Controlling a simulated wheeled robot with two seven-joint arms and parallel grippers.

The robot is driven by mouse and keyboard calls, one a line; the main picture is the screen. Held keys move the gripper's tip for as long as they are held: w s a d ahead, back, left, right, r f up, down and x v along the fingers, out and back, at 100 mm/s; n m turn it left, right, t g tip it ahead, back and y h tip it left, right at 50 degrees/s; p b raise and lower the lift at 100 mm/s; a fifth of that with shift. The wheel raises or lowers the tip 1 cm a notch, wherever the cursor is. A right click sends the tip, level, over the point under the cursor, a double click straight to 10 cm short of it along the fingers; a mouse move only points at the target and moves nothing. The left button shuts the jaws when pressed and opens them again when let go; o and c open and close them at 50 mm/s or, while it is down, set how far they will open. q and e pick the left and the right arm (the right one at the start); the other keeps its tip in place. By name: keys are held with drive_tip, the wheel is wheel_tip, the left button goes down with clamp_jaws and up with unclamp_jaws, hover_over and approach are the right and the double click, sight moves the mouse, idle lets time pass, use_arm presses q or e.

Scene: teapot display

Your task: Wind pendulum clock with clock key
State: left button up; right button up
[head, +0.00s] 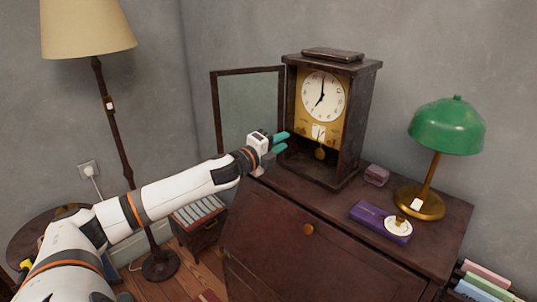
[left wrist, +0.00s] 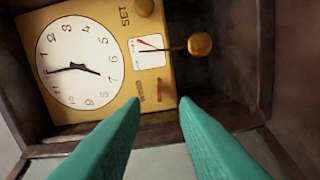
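The pendulum clock (head: 361,115) stands upright on a dark wooden cabinet, its glass door (head: 247,115) swung open to the left. Its white dial (head: 323,97) and brass pendulum bob (head: 320,153) show; the dial (left wrist: 78,62) and bob (left wrist: 200,44) also show in the left wrist view. A small brownish piece (left wrist: 159,91) is beside the WIND label; I cannot tell if it is a key or a slot. My left gripper (head: 281,142) is open in front of the clock's lower left, with nothing seen between its fingers (left wrist: 160,108). My right gripper is out of view.
On the cabinet (head: 270,205), right of the clock, are a small pinkish box (head: 377,175), a purple case (head: 368,213) with a white disc (head: 398,229) bearing a gold piece, and a green lamp (head: 447,127). A floor lamp (head: 113,130) stands left.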

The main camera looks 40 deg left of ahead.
use_arm(q)
drive_tip(key=shift+s+a+b, duration=0.1)
drive_tip(key=shift+s+b, duration=0.8)
drive_tip(key=shift+s, duration=1.45)
